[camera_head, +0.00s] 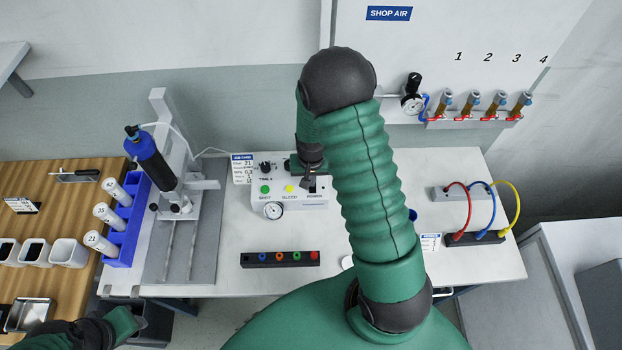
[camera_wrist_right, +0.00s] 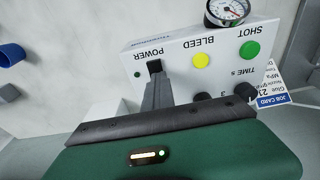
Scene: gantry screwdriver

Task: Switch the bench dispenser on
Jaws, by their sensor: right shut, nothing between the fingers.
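The bench dispenser (camera_head: 288,198) is a white box on the white bench, with a green SHOT button, a yellow BLEED button, a gauge and a switch labelled POWER. In the right wrist view the dispenser (camera_wrist_right: 180,62) appears upside down. My right gripper (camera_head: 312,183) is shut and empty, its fingertips at the POWER switch. In the right wrist view the right gripper (camera_wrist_right: 154,82) covers part of the dark switch (camera_wrist_right: 154,66); contact and the switch's position are unclear. A small green indicator (camera_wrist_right: 137,74) sits beside it. My left gripper (camera_head: 130,322) is low at the left, its fingers unclear.
A stand with a blue-black screwdriver (camera_head: 150,160) and a blue rack (camera_head: 128,225) stand left of the dispenser. Coloured cables (camera_head: 488,210) are at the right. A job card (camera_head: 242,168) stands by the dispenser's left side.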

